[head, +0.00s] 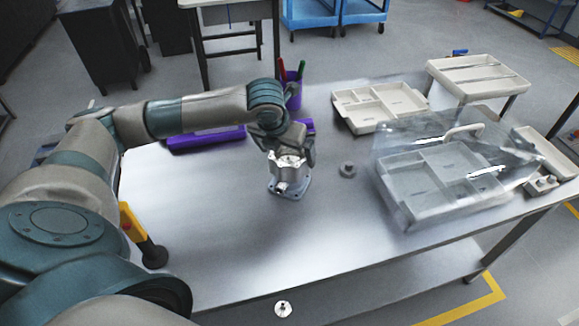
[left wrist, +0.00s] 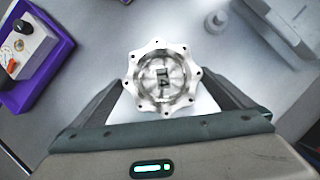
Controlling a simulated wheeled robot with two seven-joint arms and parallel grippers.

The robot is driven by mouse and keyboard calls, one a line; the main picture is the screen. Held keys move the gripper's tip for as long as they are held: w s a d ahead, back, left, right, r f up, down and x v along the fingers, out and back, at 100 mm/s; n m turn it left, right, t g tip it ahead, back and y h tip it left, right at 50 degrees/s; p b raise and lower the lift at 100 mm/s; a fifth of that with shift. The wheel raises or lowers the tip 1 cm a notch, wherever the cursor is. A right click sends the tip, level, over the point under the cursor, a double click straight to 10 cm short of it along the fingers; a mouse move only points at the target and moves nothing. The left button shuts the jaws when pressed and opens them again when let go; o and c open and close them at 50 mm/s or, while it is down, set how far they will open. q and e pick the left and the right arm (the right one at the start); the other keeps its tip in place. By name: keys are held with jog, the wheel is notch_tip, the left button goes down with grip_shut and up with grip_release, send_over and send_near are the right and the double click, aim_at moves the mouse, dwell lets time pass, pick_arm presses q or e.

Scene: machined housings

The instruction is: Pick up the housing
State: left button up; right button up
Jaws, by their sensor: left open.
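The housing (head: 289,183) is a silvery machined part with a scalloped, bolt-holed top flange and a wider base. It stands upright on the metal table. My left gripper (head: 284,152) is above and behind it in the head view, hiding part of its top. The left gripper's fingers (left wrist: 165,97) are open, one on each side of the housing. I cannot tell whether they touch it. My right gripper is not in view.
A small grey round part (head: 347,170) lies right of the housing. A grey divided tray (head: 405,215) under a clear cover stands at the right, with another tray (head: 352,120) behind. A purple pen cup (head: 291,92) stands at the back. The front middle of the table (head: 300,235) is clear.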

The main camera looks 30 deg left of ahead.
aim_at(292, 159)
pick_arm(q)
jog(key=shift+w+f, duration=0.1)
jog(key=shift+f, duration=0.15)
jog(key=shift+w+f+p, duration=0.35)
jog(key=shift+f+p, duration=0.1)
jog(key=shift+p, duration=0.3)
jog(key=p+x, duration=0.1)
jog(key=x, duration=0.2)
jog(key=shift+w+d+r+p, duration=0.1)
jog(key=shift+w+p, duration=0.05)
jog(key=shift+p, duration=0.2)
jog(key=shift+w+f, duration=0.15)
jog(key=shift+f, duration=0.45)
jog(key=c, duration=1.4)
jog(key=shift+w+r, duration=0.1)
jog(key=shift+r, duration=0.05)
jog(key=shift+c, duration=1.2)
